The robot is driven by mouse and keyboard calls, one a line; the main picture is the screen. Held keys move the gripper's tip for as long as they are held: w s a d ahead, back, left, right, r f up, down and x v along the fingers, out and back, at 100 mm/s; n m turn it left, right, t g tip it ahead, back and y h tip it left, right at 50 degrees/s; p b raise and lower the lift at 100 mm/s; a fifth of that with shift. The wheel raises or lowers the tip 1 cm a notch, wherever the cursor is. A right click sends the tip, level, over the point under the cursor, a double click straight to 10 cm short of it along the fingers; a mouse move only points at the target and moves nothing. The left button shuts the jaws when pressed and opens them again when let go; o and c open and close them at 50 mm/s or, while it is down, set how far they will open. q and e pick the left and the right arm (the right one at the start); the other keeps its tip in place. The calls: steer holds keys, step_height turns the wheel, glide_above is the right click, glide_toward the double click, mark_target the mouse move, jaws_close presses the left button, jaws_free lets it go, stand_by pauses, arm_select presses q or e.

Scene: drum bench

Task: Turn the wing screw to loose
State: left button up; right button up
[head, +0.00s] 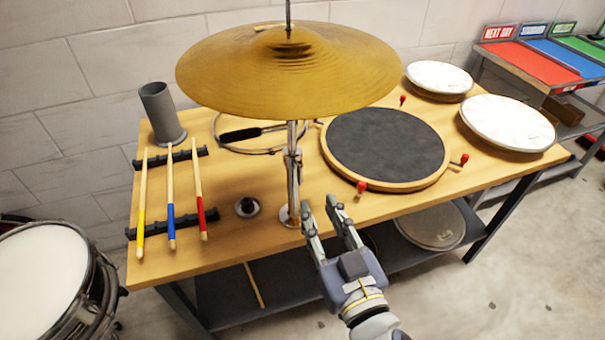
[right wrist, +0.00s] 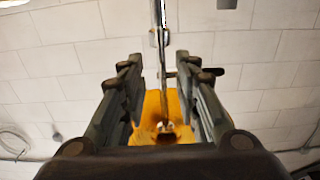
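The cymbal stand's metal pole (head: 292,190) rises from the bench under a brass cymbal (head: 290,75). A small metal clamp sits partway up the pole, with what looks like the wing screw (head: 296,157) at its side; its exact shape is too small to tell. My left gripper is not in view.
The wooden bench (head: 225,240) carries drumsticks on a rack (head: 170,215), a grey cup (head: 162,115), a small round black part (head: 247,207) and a dark practice pad (head: 385,148) with red-tipped screws. White drum heads (head: 507,122) lie at right. The cymbal overhangs the pole.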

mark_target(301, 175)
steer(key=p+x, duration=0.2)
steer(key=x, duration=0.7)
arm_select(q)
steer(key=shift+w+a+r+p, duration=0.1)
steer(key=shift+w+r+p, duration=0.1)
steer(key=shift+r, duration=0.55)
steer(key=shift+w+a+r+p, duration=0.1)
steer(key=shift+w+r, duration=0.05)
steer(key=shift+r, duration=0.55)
arm_select(e)
steer(key=shift+w+a+f, duration=0.1)
steer(key=shift+w+a, duration=0.1)
steer(key=shift+w, duration=0.5)
steer(key=shift+c, duration=0.5)
steer(key=c, duration=0.4)
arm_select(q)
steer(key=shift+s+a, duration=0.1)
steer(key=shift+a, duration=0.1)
arm_select(e)
jaws_close()
